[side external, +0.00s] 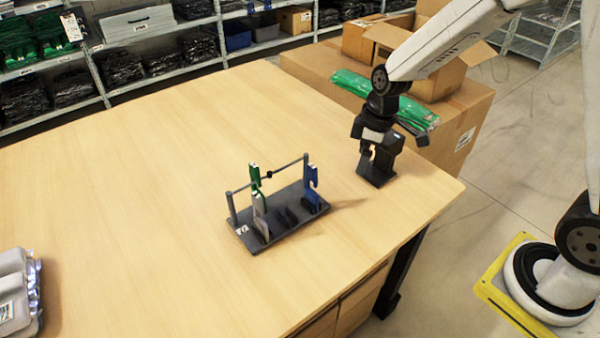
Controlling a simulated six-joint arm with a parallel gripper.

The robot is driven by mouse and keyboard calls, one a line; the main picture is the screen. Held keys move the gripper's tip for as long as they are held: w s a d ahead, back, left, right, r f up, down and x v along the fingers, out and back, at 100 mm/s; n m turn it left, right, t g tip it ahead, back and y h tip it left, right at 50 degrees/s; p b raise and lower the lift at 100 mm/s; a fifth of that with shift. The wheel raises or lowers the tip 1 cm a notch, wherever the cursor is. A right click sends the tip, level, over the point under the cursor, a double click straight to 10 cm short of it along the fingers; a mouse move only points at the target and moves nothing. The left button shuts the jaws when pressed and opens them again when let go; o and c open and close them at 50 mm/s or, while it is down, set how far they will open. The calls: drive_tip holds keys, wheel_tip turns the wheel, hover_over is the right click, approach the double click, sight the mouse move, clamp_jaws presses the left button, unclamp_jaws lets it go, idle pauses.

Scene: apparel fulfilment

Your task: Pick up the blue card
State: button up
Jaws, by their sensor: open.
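The blue card (311,184) stands upright at the right end of a small dark grey rack (276,228) on the wooden table. It has a notch in its edge, and its lower part is partly hidden by the rack's dark holders. A green card (254,177) and a light grey card (260,212) stand towards the rack's left end. My gripper (376,172) is open and points down, to the right of the rack and apart from the blue card. Its fingertips look dark and close to the tabletop; I cannot tell if they touch it.
A thin rail (285,168) on two posts runs along the rack behind the cards. Grey-white packages (15,292) lie at the table's left edge. Cardboard boxes (455,115) with a green bag (350,83) stand behind my arm. The table's middle (140,190) is clear.

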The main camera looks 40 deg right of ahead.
sight(313, 165)
drive_tip(key=w+f+n+y, duration=0.1)
drive_tip(key=w+n, duration=0.2)
drive_tip(key=w, duration=0.1)
drive_tip(key=w+a+f+n+y, duration=0.1)
drive_tip(key=w+f+n, duration=0.1)
drive_tip(key=w+n, duration=0.1)
drive_tip(key=w+a+f+n+g+y, duration=0.1)
drive_tip(key=w+n, duration=0.3)
drive_tip(key=shift+w+f, duration=0.35)
drive_tip(key=shift+w, duration=0.05)
drive_tip(key=shift+x, duration=3.85)
clamp_jaws()
